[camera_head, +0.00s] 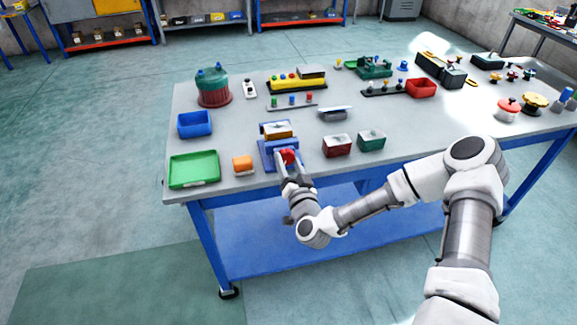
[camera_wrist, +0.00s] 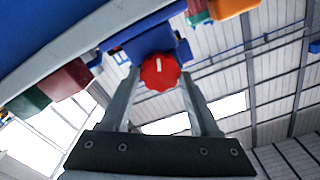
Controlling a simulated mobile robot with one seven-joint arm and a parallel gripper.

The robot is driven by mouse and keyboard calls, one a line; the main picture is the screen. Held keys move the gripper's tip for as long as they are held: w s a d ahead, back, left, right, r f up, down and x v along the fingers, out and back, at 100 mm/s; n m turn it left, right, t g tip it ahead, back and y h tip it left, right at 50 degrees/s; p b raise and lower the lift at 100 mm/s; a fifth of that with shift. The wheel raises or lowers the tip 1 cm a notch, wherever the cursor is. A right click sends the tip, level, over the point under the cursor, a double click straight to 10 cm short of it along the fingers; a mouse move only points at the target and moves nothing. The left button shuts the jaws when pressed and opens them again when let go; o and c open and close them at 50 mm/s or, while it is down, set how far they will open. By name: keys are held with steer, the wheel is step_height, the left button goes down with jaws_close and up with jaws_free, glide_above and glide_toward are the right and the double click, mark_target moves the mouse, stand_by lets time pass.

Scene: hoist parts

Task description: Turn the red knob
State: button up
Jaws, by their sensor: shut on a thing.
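The red knob (camera_head: 288,156) sits on the front of a blue fixture (camera_head: 266,150) near the table's front edge. In the wrist view the knob (camera_wrist: 160,72) is a round, scalloped red disc with a pale mark standing nearly upright on its face. My gripper (camera_head: 290,162) reaches it from the front, with one finger on each side. In the wrist view the fingers (camera_wrist: 160,88) are shut on the knob's sides. The back of the knob is hidden.
The grey table (camera_head: 230,130) holds several other parts behind.

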steer(key=m+b, duration=0.2)
steer(key=m, duration=0.3)
steer(key=shift+f+m, duration=0.1)
steer(key=shift+m, duration=0.2)
steer(key=m+b, duration=0.2)
steer(key=m, duration=0.2)
steer(key=shift+d, duration=0.1)
steer(key=m+b, duration=0.1)
steer(key=m, duration=0.4)
steer(key=shift+m, duration=0.4)
steer(key=m+b, duration=0.1)
steer(key=m, duration=0.3)
steer(key=shift+m, duration=0.3)
steer(key=o, duration=1.4)
steer(key=shift+c, duration=0.2)
steer(key=shift+f, duration=0.1)
